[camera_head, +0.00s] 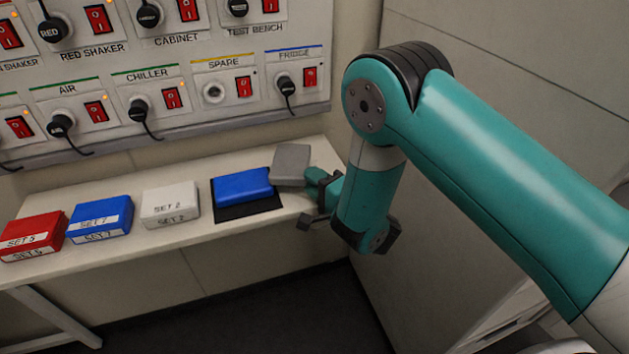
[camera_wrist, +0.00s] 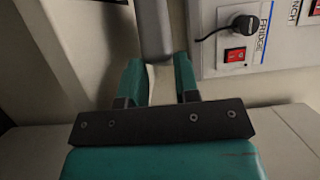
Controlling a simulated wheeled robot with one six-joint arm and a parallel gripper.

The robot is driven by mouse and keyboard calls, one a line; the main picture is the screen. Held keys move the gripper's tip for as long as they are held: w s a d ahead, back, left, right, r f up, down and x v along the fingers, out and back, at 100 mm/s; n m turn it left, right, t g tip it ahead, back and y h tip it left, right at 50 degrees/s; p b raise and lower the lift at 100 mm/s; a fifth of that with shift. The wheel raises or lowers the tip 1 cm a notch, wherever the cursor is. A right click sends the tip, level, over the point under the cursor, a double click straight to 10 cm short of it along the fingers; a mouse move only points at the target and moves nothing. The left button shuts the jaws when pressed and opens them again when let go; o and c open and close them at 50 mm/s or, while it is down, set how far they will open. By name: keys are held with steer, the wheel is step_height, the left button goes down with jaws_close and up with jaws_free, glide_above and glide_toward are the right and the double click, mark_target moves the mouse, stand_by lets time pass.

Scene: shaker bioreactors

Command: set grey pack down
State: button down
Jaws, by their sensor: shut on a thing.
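The grey pack (camera_head: 291,163) is at the right end of the shelf, just right of and behind a blue pack. My gripper (camera_head: 313,182) is shut on it, reaching in from the right. The pack looks tilted, and I cannot tell whether it touches the shelf or the blue pack. In the wrist view the grey pack (camera_wrist: 153,30) shows between the two teal fingers of my gripper (camera_wrist: 156,78), mostly out of frame at the top. The blue pack (camera_head: 242,186) lies on a black mat (camera_head: 250,208).
On the shelf (camera_head: 170,236) to the left stand a white SET 2 box (camera_head: 170,207), a blue SET 7 box (camera_head: 101,218) and a red box (camera_head: 34,235). A switch panel (camera_head: 190,123) with plugs and cords hangs above. A wall lies close on the right.

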steer(key=shift+f, duration=0.25)
